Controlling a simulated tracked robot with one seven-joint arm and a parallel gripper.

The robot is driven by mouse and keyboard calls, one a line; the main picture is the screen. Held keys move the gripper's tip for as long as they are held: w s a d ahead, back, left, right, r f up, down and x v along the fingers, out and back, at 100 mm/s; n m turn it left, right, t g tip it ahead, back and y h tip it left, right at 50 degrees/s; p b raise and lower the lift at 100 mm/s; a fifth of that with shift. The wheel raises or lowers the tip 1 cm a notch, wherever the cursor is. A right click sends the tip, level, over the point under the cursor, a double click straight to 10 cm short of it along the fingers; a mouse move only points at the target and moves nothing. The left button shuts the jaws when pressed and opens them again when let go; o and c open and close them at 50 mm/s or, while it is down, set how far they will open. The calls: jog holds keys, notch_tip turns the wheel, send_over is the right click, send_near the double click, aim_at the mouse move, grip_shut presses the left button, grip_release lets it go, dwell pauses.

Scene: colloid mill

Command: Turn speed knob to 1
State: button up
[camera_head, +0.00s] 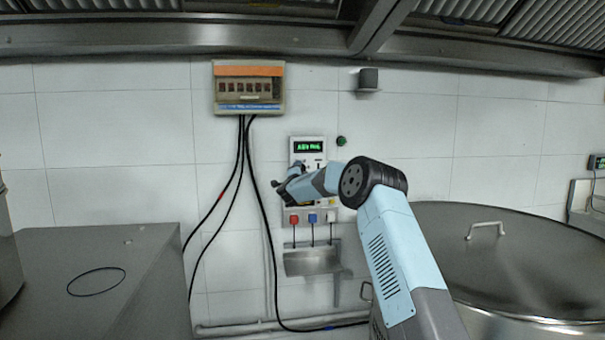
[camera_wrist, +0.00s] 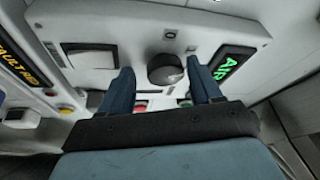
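The round dark grey speed knob (camera_wrist: 165,69) shows in the wrist view on a pale control panel (camera_wrist: 140,20). A light pointer mark near its top is small and blurred, so I cannot tell its setting. My gripper (camera_wrist: 160,75) is open, with one blue finger on each side of the knob in the picture. Gaps show between the fingers and the knob; I cannot tell how far short of it they are. In the head view my gripper (camera_head: 287,187) is in front of the wall panel (camera_head: 298,160), and the knob is not clearly visible behind it.
A green-lit display (camera_wrist: 235,66) is right of the knob in the wrist view. A rocker switch (camera_wrist: 90,62) is on the left. In the head view, coloured plugs (camera_head: 312,218) sit below my gripper, cables (camera_head: 250,190) hang left, and a large lidded vessel (camera_head: 530,260) stands right.

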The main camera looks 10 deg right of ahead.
jog(key=shift+o, duration=0.3)
jog(key=shift+a+r, duration=0.1)
jog(key=shift+a, duration=0.05)
jog(key=v, duration=1.3)
jog(key=shift+s, duration=0.35)
